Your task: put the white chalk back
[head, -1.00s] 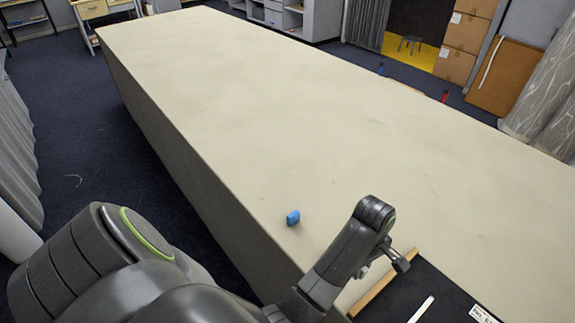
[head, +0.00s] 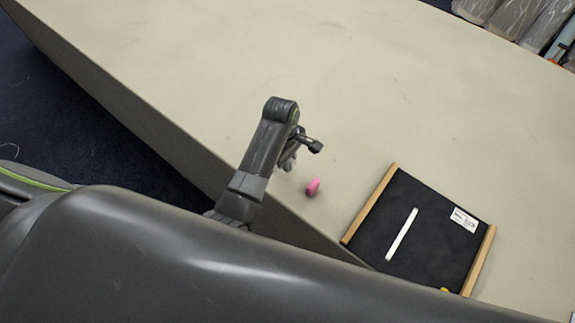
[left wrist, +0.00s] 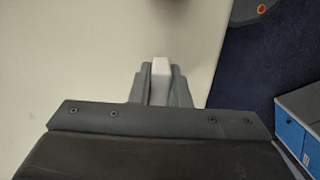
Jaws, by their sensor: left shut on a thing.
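In the left wrist view a white piece (left wrist: 161,67), which looks like the white chalk, sits between the fingers of my left gripper (left wrist: 161,82). The gripper is shut on it. In the head view my left gripper (head: 289,161) is above the table edge, left of a black tray with wooden side rails (head: 368,203). What it holds is hidden there. A long white strip (head: 402,234) lies on the tray's black surface; I cannot tell whether it is a stick or a marking. My right gripper is not in view.
A pink piece (head: 313,186) lies on the cloth table (head: 400,90) between my left gripper and the tray. The tray carries a white label (head: 464,219). A small yellow thing (head: 445,290) shows at its lower edge. The table beyond is clear.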

